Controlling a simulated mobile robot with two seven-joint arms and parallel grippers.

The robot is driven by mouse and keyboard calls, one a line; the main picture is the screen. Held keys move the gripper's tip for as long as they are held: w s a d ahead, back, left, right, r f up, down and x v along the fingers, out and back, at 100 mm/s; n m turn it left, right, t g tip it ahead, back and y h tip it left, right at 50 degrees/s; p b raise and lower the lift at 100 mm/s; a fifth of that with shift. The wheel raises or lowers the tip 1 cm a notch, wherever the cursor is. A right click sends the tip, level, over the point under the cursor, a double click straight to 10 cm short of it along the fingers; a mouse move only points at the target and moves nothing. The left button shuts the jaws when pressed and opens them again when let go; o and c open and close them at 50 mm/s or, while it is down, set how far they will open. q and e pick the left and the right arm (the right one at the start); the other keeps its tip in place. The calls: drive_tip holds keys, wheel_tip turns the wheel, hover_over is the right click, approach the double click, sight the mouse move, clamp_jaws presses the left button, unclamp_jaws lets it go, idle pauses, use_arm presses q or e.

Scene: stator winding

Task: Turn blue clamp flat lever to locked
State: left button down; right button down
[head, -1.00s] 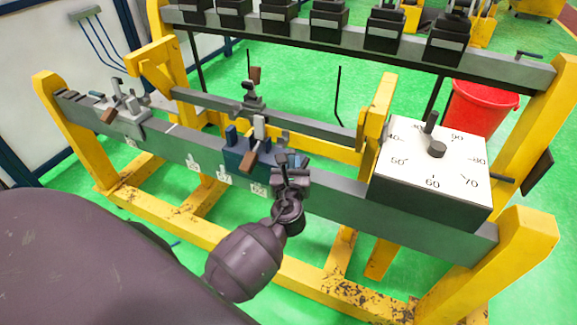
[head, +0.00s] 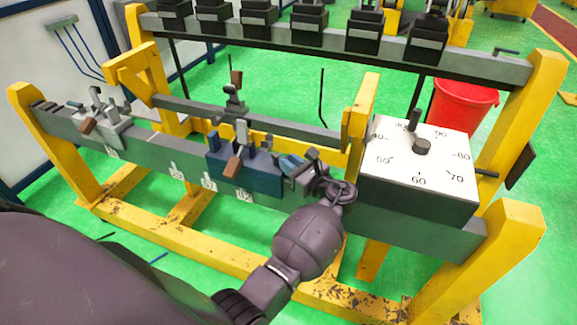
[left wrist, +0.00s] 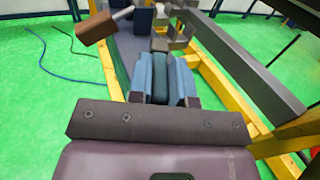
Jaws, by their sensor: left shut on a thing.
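The blue clamp (head: 262,178) sits on the grey rail, left of the white dial box. An upright grey piece and a brown-tipped handle (head: 233,166) stand on it. My left gripper (head: 292,166) is at the clamp's right end, reaching in from the right. In the left wrist view, its two blue-grey fingers (left wrist: 160,76) are shut on a dark teal flat piece (left wrist: 161,84), which appears to be the flat lever. The lever's far end and its joint to the clamp are mostly hidden. My right gripper is in neither current view.
The white dial box (head: 418,160) stands close to the right of my left wrist. A grey clamp (head: 100,122) is farther left on the rail (head: 150,150). Yellow frame posts (head: 512,235) and a red bucket (head: 462,105) are at the right.

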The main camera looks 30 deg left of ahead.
use_arm(q)
drive_tip(key=shift+w+n+g, duration=0.1)
drive_tip(key=shift+n+g, duration=0.2)
drive_tip(key=shift+g, duration=0.1)
use_arm(e)
drive_tip(key=shift+s+f, duration=0.1)
drive_tip(key=shift+f, duration=0.05)
drive_tip(key=shift+s, duration=0.1)
use_arm(q)
drive_tip(key=c, duration=1)
unclamp_jaws()
drive_tip(key=shift+c, duration=0.2)
use_arm(e)
drive_tip(key=shift+s+f, duration=0.1)
drive_tip(key=shift+w, duration=0.2)
use_arm(q)
drive_tip(key=shift+d, duration=0.1)
use_arm(e)
drive_tip(key=shift+w+d+r, duration=0.1)
drive_tip(key=shift+d+r, duration=0.05)
drive_tip(key=shift+r, duration=0.05)
